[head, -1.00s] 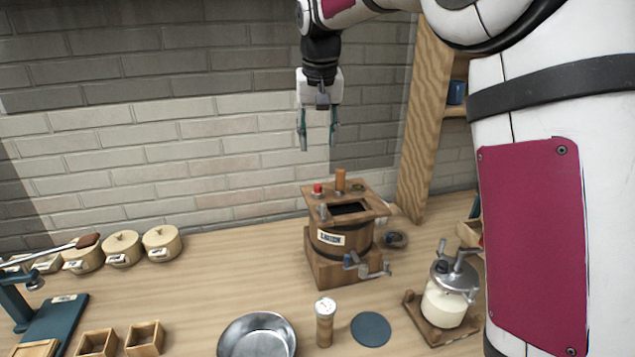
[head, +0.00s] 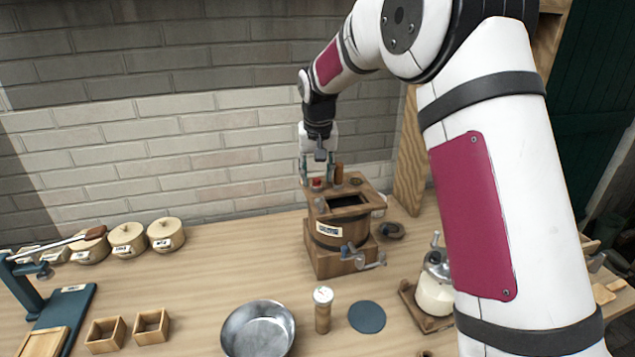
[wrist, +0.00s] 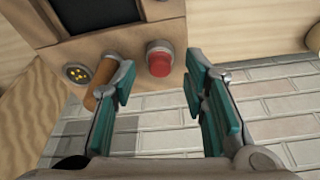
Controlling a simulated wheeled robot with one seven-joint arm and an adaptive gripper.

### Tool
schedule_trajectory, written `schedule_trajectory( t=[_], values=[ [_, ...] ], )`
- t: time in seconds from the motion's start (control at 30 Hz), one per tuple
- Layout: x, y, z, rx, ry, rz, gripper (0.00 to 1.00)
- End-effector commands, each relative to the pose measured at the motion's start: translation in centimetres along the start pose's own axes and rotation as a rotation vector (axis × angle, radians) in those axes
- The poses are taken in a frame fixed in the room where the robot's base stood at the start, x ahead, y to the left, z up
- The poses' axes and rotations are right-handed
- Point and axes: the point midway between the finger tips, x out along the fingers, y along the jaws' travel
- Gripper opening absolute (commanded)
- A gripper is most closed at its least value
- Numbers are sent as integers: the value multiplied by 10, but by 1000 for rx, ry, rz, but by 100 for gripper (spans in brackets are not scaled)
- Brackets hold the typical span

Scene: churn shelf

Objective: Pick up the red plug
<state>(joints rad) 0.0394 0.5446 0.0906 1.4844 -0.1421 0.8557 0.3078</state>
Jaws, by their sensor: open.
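The red plug (head: 316,183) sits at the back left corner of the top of a wooden churn box (head: 340,230). In the wrist view the red plug (wrist: 159,58) stands in a pale collar on the wooden top, ahead of the fingertips and between their lines. My gripper (head: 318,176) is over that corner with its fingers down. In the wrist view my gripper (wrist: 160,80) is open, with teal pads on both sides and nothing between them. A wooden peg (wrist: 103,82) stands beside the left finger, very close to it; I cannot tell if they touch.
The peg also shows in the head view (head: 339,174), right of the plug. A dark square opening (head: 348,200) lies in the box top. A metal bowl (head: 258,330), a shaker (head: 322,310) and a glass jar (head: 434,288) stand in front. The brick wall (head: 200,150) is behind.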

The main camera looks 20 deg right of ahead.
Motion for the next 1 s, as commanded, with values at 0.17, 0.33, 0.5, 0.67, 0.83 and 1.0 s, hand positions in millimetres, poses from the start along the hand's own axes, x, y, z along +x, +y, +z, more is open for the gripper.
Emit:
schedule_trajectory(
  t=[0.17, 0.33, 0.5, 0.67, 0.83, 1.0],
  values=[
    [11, 0, 0, 0, 1, 0, 40],
    [11, 0, 0, 0, 1, 0, 40],
    [11, 0, 0, 0, 1, 0, 8],
    [11, 0, 0, 0, 1, 0, 4],
    [11, 0, 0, 0, 1, 0, 4],
    [7, 0, -2, 0, 3, 0, 4]
  ],
)
